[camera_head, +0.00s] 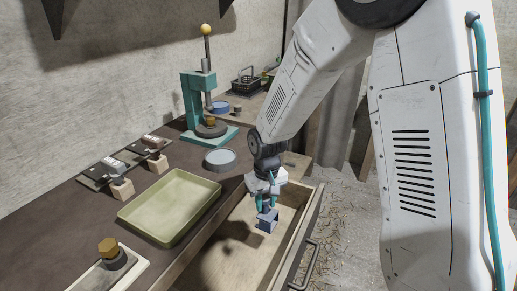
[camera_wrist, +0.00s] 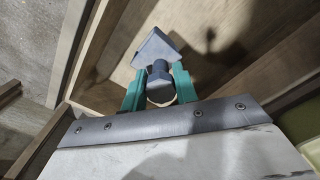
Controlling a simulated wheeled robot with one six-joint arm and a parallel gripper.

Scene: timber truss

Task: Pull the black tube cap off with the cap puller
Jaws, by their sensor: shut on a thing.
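My gripper (camera_head: 267,200) is shut on a small blue-grey tool (camera_head: 266,221) with an angular, bracket-like end, which looks like the cap puller. It hangs over the open wooden drawer (camera_head: 225,262); I cannot tell whether it touches the drawer floor. In the wrist view, the teal fingers (camera_wrist: 159,92) grip the round handle of the tool (camera_wrist: 156,47), with its angular end beyond them. I cannot identify the black tube cap for certain. A dark round piece with an amber hexagonal top (camera_head: 110,252) stands on a pale tray at the front left.
The drawer front with its handle (camera_head: 306,264) juts out from the bench. On the bench are a green tray (camera_head: 170,207), a round grey dish (camera_head: 220,159), wooden blocks (camera_head: 157,163) and a teal press (camera_head: 193,105). A wire basket (camera_head: 245,82) stands behind.

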